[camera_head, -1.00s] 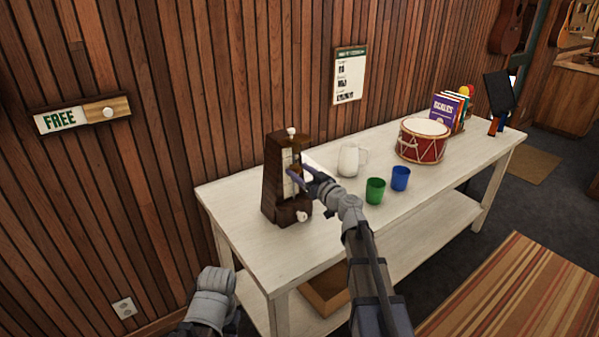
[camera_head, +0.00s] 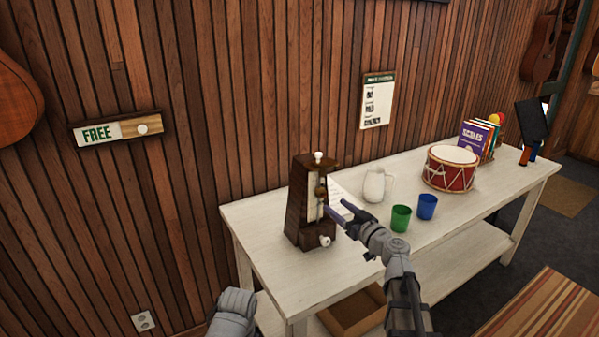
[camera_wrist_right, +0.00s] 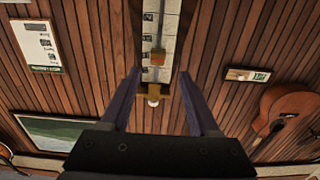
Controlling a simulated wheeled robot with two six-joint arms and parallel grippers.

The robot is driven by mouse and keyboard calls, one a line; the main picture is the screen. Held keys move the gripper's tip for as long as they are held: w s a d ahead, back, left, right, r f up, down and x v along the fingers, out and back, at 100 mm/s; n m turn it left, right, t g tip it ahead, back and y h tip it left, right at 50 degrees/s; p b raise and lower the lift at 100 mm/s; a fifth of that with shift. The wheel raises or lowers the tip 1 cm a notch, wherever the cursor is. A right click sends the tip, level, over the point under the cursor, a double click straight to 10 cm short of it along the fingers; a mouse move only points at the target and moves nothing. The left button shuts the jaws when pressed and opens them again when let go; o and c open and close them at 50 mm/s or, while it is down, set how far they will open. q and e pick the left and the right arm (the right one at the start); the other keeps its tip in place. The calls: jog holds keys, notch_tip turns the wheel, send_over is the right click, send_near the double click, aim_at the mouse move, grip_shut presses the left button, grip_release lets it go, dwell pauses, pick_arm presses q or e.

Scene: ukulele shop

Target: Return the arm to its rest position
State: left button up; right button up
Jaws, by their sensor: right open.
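My right arm (camera_head: 400,285) reaches up over the white table in the head view. Its gripper (camera_head: 335,213) is in front of the dark wooden metronome (camera_head: 298,205), which stands upright near the table's left end. In the right wrist view the two fingers of the gripper (camera_wrist_right: 158,95) are apart with nothing held. The metronome's pale scale (camera_wrist_right: 165,25) and brass weight show beyond the fingertips, also apart from them as far as I can tell. Part of my left arm (camera_head: 233,312) shows at the bottom of the head view; its gripper is out of frame.
The white table (camera_head: 285,285) also bears a white jug (camera_head: 374,185), a green cup (camera_head: 401,218), a blue cup (camera_head: 427,207), a red drum (camera_head: 450,172) and books (camera_head: 475,140). A FREE sign (camera_head: 118,130) hangs on the wall. A box (camera_head: 352,312) sits on the lower shelf.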

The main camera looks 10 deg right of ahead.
jog(key=s+a+f+n+g+y+p, duration=0.1)
jog(key=s+a+f+g, duration=0.25)
jog(key=a, duration=0.35)
jog(key=s+a+f+n+g+y+p, duration=0.1)
jog(key=s+a+f+g+p, duration=0.2)
jog(key=a, duration=0.4)
jog(key=s+a+f+n+g+y, duration=0.1)
jog(key=s+a+f+g, duration=0.1)
jog(key=s+a+g, duration=0.35)
jog(key=s+a+f+g+h+p, duration=0.2)
jog(key=s+a+f+h, duration=0.15)
jog(key=s, duration=0.35)
jog(key=s+d+f+m+g+h+p, duration=0.1)
jog(key=s+d+m+g+h+p, duration=0.1)
jog(key=s+h, duration=0.5)
jog(key=s+d+m+g, duration=0.1)
jog(key=s+d, duration=0.1)
jog(key=shift+s+f, duration=0.3)
jog(key=shift+s, duration=0.05)
jog(key=shift+a, duration=0.1)
dwell(0.6)
